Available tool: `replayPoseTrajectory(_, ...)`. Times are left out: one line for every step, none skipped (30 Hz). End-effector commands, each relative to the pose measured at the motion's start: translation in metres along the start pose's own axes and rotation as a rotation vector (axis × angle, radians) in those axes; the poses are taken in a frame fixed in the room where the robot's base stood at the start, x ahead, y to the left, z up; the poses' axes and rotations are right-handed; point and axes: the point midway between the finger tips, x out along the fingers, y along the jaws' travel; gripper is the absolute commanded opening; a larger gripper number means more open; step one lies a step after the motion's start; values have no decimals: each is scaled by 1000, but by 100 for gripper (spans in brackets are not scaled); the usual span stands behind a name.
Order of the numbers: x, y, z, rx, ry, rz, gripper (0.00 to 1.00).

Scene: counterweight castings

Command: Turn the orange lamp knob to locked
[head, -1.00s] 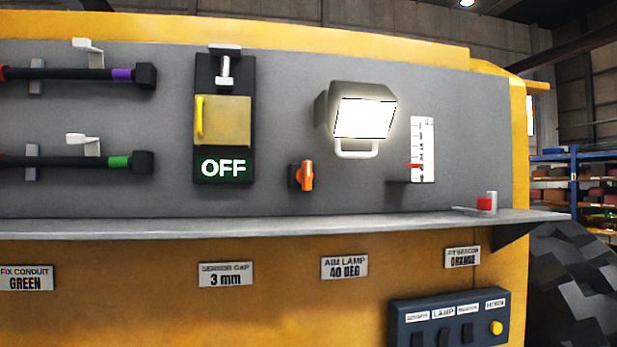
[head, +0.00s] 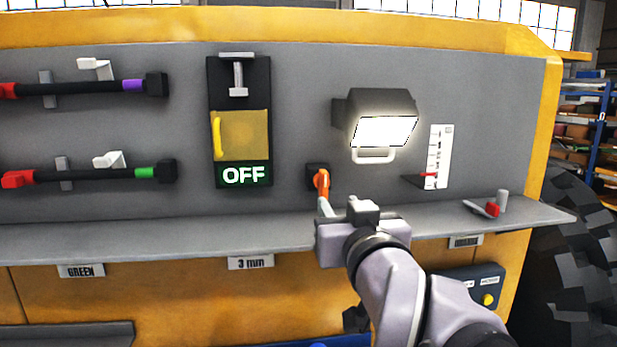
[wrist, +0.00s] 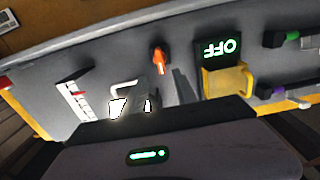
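The orange lamp knob (head: 321,183) sits on a dark square base on the grey panel, below and left of the lit lamp (head: 384,131). Its handle stands roughly upright; no locked mark is readable. My gripper (head: 325,206) is just below and in front of the knob, its pale finger close to the handle's lower end; contact cannot be told. In the wrist view, turned nearly upside down, the knob (wrist: 159,61) is beyond my fingers (wrist: 160,88). They look apart with nothing between them. The wrist partly hides the lamp.
Left of the knob is a yellow cover (head: 241,135) above an OFF display (head: 244,176). To the right are a white scale (head: 438,150) and a small red part (head: 492,209) on the ledge.

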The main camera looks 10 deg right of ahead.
Motion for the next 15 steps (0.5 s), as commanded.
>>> replayPoseTrajectory(16,0,1,-2,-4,0,35)
replayPoseTrajectory(26,0,1,0,-5,1,35)
replayPoseTrajectory(38,0,1,-2,-4,0,35)
replayPoseTrajectory(47,0,0,-1,-4,0,35)
replayPoseTrajectory(56,0,0,0,-5,0,35)
replayPoseTrajectory(67,0,0,-1,-4,0,35)
replayPoseTrajectory(75,0,-1,0,-3,-1,35)
replayPoseTrajectory(82,0,-1,0,-4,-1,35)
replayPoseTrajectory(91,0,0,0,-4,-1,35)
replayPoseTrajectory(97,0,-1,-1,-3,-1,35)
replayPoseTrajectory(102,0,-1,-1,-3,-1,35)
replayPoseTrajectory(107,0,-1,-1,-2,-1,35)
replayPoseTrajectory(111,0,-1,0,-2,-1,35)
replayPoseTrajectory(114,0,-1,0,-2,-1,35)
replayPoseTrajectory(117,0,-1,0,-2,-1,35)
